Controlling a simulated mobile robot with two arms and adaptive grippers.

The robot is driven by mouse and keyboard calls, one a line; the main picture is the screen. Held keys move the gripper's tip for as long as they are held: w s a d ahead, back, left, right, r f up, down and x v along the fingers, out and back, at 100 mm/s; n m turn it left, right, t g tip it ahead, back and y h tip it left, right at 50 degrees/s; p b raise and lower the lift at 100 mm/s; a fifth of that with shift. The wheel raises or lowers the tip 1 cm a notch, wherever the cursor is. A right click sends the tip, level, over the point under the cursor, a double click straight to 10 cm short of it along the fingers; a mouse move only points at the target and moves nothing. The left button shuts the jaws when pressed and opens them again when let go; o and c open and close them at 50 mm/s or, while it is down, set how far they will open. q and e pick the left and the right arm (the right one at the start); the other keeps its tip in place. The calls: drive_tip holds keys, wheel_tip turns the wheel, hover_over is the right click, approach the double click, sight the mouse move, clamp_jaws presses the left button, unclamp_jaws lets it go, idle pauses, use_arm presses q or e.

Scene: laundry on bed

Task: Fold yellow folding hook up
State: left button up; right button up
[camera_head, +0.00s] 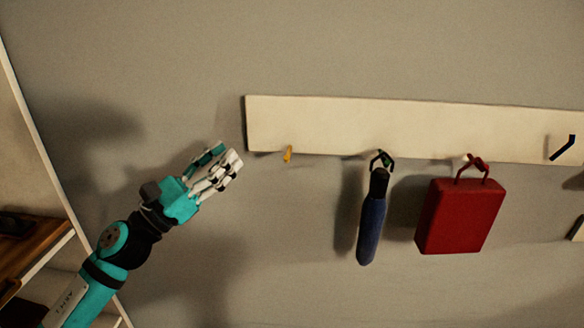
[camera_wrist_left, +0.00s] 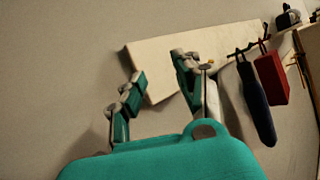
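The yellow folding hook (camera_head: 288,154) is a small piece at the lower edge of the cream wall board (camera_head: 330,120), near its left end. It points down and sticks out a little below the edge. My left gripper (camera_head: 224,157) is left of the hook and of the board's end, apart from the hook. In the left wrist view its two fingers stand apart with nothing between them (camera_wrist_left: 158,88). My right gripper is not in view.
A dark blue item (camera_head: 371,222) and a red bag (camera_head: 460,215) hang from hooks right of the yellow hook. A black hook (camera_head: 562,148) is at the board's right. A wooden shelf (camera_head: 30,255) stands at the lower left. The wall below the yellow hook is clear.

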use_arm(q)
wheel_tip(320, 180, up, 2)
drive_tip(key=s+m+g+h, duration=0.1)
drive_tip(key=m+g+h, duration=0.1)
drive_tip(key=m+g, duration=0.35)
drive_tip(key=m+g+y, duration=0.4)
drive_tip(key=m+g, duration=0.1)
drive_tip(key=m, duration=1.1)
approach(288, 154)
drive_tip(key=p+x, duration=0.4)
drive_tip(key=x, duration=0.1)
drive_tip(key=p+x, duration=0.3)
drive_tip(key=x, duration=0.2)
drive_tip(key=shift+f+p, duration=0.25)
drive_tip(key=shift+p, duration=0.1)
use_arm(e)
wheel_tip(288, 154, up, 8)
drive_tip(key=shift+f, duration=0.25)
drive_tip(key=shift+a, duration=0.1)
use_arm(q)
clamp_jaws()
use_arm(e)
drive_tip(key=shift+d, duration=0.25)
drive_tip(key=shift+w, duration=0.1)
